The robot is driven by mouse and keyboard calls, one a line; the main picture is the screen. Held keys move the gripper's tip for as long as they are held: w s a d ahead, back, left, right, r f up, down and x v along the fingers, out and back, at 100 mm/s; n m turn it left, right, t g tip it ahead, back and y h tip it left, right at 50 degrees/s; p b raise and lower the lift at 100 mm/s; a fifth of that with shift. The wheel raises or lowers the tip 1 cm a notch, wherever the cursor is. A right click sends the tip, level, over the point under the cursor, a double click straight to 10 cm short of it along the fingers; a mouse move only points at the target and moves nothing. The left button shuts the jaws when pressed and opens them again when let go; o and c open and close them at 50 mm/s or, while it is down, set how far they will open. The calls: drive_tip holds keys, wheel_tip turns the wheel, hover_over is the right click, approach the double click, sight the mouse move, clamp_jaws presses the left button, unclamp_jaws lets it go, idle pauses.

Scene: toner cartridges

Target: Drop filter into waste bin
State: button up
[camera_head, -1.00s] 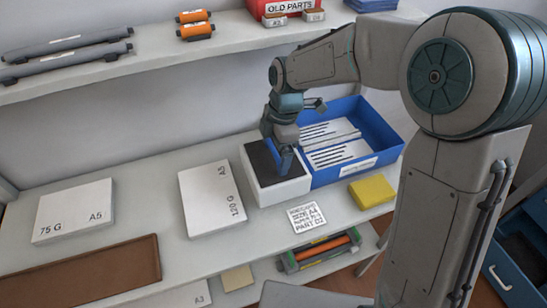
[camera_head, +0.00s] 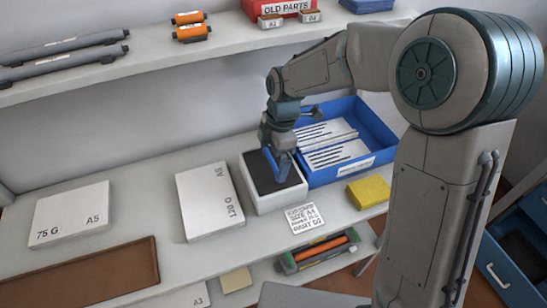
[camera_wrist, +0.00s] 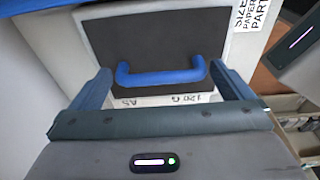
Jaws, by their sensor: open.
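A dark flat filter (camera_wrist: 160,40) with a blue handle (camera_wrist: 165,75) lies in the top of a white box on the table. The same dark panel (camera_head: 262,178) shows in the head view, partly hidden by my gripper. My gripper (camera_head: 279,172) is over it, pointing down. In the wrist view my gripper (camera_wrist: 163,72) is open, with a finger on either side of the handle. I cannot tell whether either finger touches the handle. No container is clearly marked as a waste bin.
A blue crate (camera_head: 372,161) with striped white parts stands right of the white box (camera_head: 283,200). White paper packs (camera_head: 207,201) lie left, a yellow block (camera_head: 369,192) right. A shelf (camera_head: 150,60) runs above. Blue drawers (camera_head: 505,275) stand lower right.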

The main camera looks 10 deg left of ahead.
wheel_tip(320, 180, up, 11)
drive_tip(key=w+d, duration=0.1)
drive_tip(key=s+d+m+t, duration=0.2)
drive_tip(key=s+d+m, duration=0.5)
drive_tip(key=d+m, duration=0.4)
drive_tip(key=s+d+f+m+t+h, duration=0.1)
drive_tip(key=s+d+m, duration=0.6)
drive_tip(key=d+m, duration=0.5)
drive_tip(key=shift+s+m+t, duration=0.3)
drive_tip(key=shift+s+t, duration=0.1)
drive_tip(key=shift+s+d+f+m, duration=0.1)
drive_tip(key=shift+s+d+m, duration=0.1)
drive_tip(key=shift+d+m, duration=0.1)
drive_tip(key=c, duration=1.5)
drive_tip(key=shift+d, duration=0.15)
